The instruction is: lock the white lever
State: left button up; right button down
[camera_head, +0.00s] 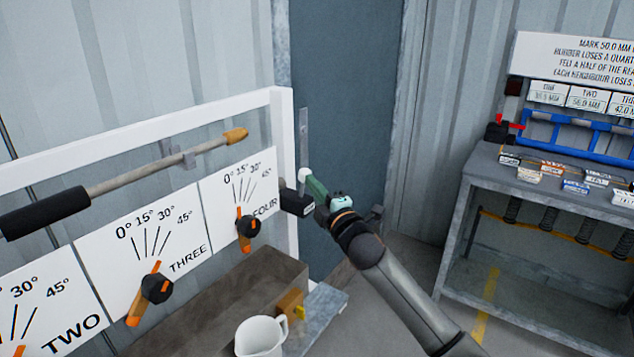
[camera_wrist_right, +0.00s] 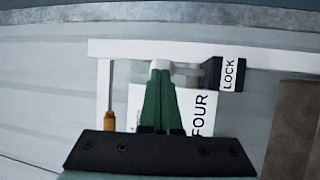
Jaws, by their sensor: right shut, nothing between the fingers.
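My right gripper (camera_head: 316,187) reaches in from the lower right to the right end of the white frame. Its green fingers are shut and empty, and they also show in the wrist view (camera_wrist_right: 161,100). A white rounded lever end (camera_head: 305,174) is right at the fingertips; the wrist view shows a white piece (camera_wrist_right: 160,65) just beyond them. I cannot tell whether they touch. A black block (camera_head: 294,203) is below the lever end; in the wrist view it (camera_wrist_right: 212,72) bears a LOCK label. The rest of the lever is hidden. My left gripper is out of view.
Orange-pointer dials stand on panels TWO, THREE and FOUR (camera_head: 238,195) at the left. A black-handled bar (camera_head: 140,177) crosses above them. A white jug (camera_head: 260,337) and a brown trough (camera_head: 225,300) are below. A grey workbench (camera_head: 540,190) stands at the right.

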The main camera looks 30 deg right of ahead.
jog(key=shift+w+a+r+p, duration=0.25)
jog(key=shift+w+r+p, duration=0.05)
jog(key=shift+w, duration=0.3)
jog(key=shift+w+a+r+p, duration=0.25)
jog(key=shift+w+r, duration=0.1)
jog(key=shift+w, duration=0.2)
jog(key=shift+w+a+r+p, duration=0.25)
jog(key=shift+w+r+p, duration=0.05)
jog(key=shift+w, duration=0.3)
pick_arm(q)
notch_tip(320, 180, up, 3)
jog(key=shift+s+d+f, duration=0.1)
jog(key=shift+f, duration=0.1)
pick_arm(e)
jog(key=shift+r, duration=0.25)
